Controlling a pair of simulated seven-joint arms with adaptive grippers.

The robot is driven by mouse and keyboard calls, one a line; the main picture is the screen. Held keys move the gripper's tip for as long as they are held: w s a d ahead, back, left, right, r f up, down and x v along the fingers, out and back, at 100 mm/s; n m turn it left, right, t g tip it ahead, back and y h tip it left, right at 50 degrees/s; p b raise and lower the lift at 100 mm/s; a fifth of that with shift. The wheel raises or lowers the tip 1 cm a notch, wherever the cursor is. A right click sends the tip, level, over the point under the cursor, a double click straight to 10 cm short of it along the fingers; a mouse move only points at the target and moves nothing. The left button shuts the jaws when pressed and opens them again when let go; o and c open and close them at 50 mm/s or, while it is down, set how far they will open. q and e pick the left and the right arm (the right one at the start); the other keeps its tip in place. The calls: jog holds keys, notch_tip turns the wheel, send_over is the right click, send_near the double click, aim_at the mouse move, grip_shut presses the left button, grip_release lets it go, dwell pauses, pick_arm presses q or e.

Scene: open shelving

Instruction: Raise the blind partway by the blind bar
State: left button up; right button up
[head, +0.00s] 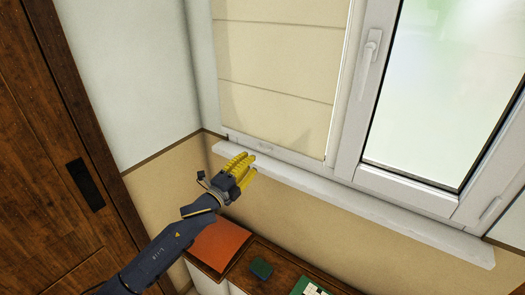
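The cream blind (280,75) hangs in horizontal folds over the left window pane, lowered almost to the bottom of the frame. Its lower edge (285,148) lies just above the white sill; I cannot make out a separate blind bar clearly. My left gripper (253,167), with yellow fingers, is in front of the left part of the sill, below the blind's lower edge. Its fingers look parted, with nothing seen between them. It appears apart from the blind, though depth is hard to judge. My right gripper is not in view.
The white sill (380,210) juts out under the window. The right window (440,80) is uncovered and has a handle (371,48). Below stands a low cabinet with an orange sheet (220,244) and a dark green box (261,269). A wooden door (45,150) is at left.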

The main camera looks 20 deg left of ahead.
aim_at(262, 150)
pick_arm(q)
jog(key=x, duration=0.8)
jog(key=shift+w+r, duration=0.1)
jog(key=shift+w, duration=0.05)
jog(key=shift+o, duration=0.2)
grip_shut()
